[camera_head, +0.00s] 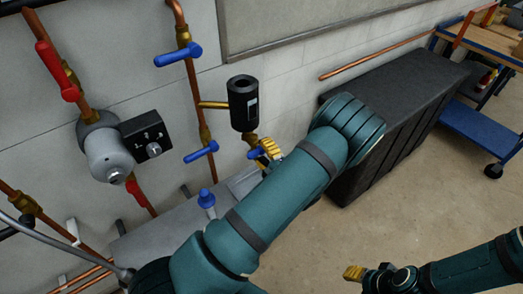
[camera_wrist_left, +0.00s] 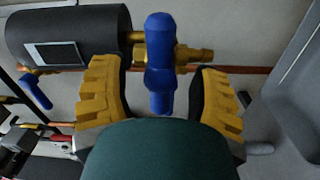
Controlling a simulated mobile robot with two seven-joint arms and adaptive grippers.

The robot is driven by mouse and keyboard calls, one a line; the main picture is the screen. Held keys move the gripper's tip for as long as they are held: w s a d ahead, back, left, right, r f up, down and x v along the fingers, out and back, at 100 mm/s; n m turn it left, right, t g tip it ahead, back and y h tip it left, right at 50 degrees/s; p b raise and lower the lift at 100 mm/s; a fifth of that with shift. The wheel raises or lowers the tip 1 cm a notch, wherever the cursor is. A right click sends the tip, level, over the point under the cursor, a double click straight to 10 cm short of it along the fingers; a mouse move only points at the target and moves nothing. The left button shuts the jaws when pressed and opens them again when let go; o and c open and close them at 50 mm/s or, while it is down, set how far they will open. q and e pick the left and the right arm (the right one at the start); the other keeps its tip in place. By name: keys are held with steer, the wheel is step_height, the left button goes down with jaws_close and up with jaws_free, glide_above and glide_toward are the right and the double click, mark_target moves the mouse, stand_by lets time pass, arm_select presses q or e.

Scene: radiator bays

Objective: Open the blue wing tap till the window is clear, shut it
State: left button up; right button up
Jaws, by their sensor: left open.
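The blue wing tap (camera_wrist_left: 160,58) sits on a brass fitting under a black cylinder (camera_head: 243,103). In the head view the tap (camera_head: 255,154) is partly hidden by my left gripper (camera_head: 268,150). In the left wrist view my left gripper (camera_wrist_left: 160,76) is open, with its yellow fingers on either side of the tap and gaps showing between. The cylinder's small window (camera_wrist_left: 53,55) looks plain grey in a white frame; its contents are hard to judge. My right gripper (camera_head: 364,274) is low at the right, away from the pipes; its jaws are unclear.
Other blue lever taps (camera_head: 178,55) (camera_head: 201,152) are on the copper pipe left of the cylinder. A blue-capped fitting (camera_head: 206,198), a red lever (camera_head: 57,72) and a grey pump (camera_head: 107,153) are further left. A black box (camera_head: 405,110) stands at the right; floor in front is clear.

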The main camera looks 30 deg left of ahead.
arm_select(q)
steer(key=shift+w+a, duration=0.2)
steer(key=shift+a, duration=0.3)
jaws_close()
